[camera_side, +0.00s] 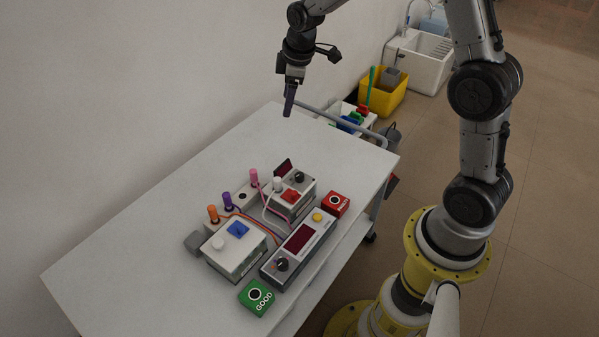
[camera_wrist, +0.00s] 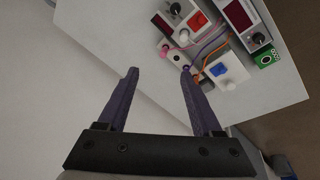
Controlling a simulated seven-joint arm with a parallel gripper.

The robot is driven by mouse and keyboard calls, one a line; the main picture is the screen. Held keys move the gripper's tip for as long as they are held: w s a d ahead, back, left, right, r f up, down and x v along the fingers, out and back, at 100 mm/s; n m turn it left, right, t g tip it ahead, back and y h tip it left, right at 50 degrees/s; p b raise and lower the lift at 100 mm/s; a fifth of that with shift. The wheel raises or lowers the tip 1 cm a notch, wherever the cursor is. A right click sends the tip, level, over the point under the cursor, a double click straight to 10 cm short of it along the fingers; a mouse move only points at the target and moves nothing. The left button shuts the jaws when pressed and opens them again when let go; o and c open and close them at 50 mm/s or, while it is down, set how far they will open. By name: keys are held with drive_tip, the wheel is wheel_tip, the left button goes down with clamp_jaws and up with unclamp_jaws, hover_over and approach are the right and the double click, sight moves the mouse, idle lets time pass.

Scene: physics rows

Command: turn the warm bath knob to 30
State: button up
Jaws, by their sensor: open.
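Knobs stand on several devices on the white table; no label tells me which device is the warm bath. A black knob (camera_side: 300,177) sits on the back white box with a red switch; it also shows in the wrist view (camera_wrist: 175,8). Another black knob (camera_side: 281,265) sits at the near end of a long grey unit, also in the wrist view (camera_wrist: 259,38). A white knob (camera_side: 218,243) sits on the front white box with a blue switch. Any dial marks are too small to read. My gripper (camera_side: 288,112) is open and empty, high above the table's far end, apart from every knob (camera_wrist: 160,72).
A green GOOD box (camera_side: 256,297) and a red box (camera_side: 335,204) flank the grey unit. The white table (camera_side: 130,265) is bare at left; a wall runs behind it.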

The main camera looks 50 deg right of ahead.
wheel_tip(320, 180, down, 8)
drive_tip(key=d+g, duration=0.2)
drive_tip(key=g, duration=0.1)
approach(299, 175)
drive_tip(key=shift+m+y, duration=0.3)
drive_tip(key=shift+m, duration=0.1)
drive_tip(key=f, duration=0.9)
drive_tip(key=shift+d, duration=0.35)
drive_tip(key=shift+c, duration=0.4)
clamp_jaws()
